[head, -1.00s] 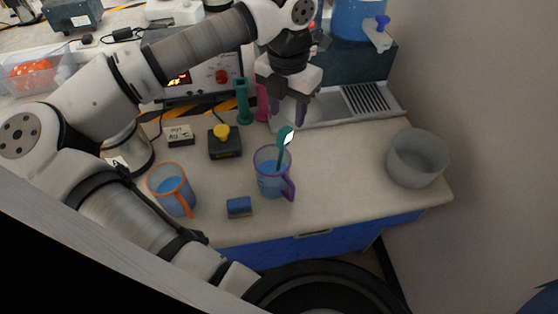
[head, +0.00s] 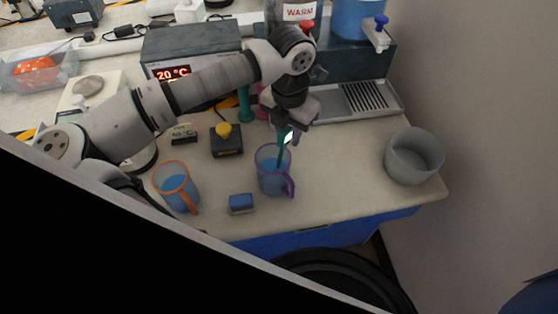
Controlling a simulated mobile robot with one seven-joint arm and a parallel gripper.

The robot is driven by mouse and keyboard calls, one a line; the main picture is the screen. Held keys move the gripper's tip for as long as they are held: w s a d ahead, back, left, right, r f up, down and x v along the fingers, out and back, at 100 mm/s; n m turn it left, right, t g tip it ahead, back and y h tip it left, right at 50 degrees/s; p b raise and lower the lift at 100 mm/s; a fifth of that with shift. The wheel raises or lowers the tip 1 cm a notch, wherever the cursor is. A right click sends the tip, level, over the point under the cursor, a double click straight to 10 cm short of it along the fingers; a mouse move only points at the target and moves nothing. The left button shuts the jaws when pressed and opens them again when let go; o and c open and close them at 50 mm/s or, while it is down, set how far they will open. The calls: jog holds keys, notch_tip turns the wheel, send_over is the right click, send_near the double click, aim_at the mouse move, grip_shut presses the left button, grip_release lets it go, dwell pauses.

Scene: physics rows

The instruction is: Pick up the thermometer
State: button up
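The thermometer (head: 283,152), a teal stick with a small white display at its top, stands leaning in a clear mug with a purple handle (head: 270,183) and blue liquid. My gripper (head: 288,130) points down at the thermometer's top, with its fingers at or beside the display end. The fingers are small and partly overlap the thermometer, so I cannot tell whether they touch it or how far apart they are.
A grey bowl (head: 413,157) stands at the right. The counter between mug and bowl is clear.

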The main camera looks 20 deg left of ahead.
grip_shut()
jog(key=shift+r, duration=0.1)
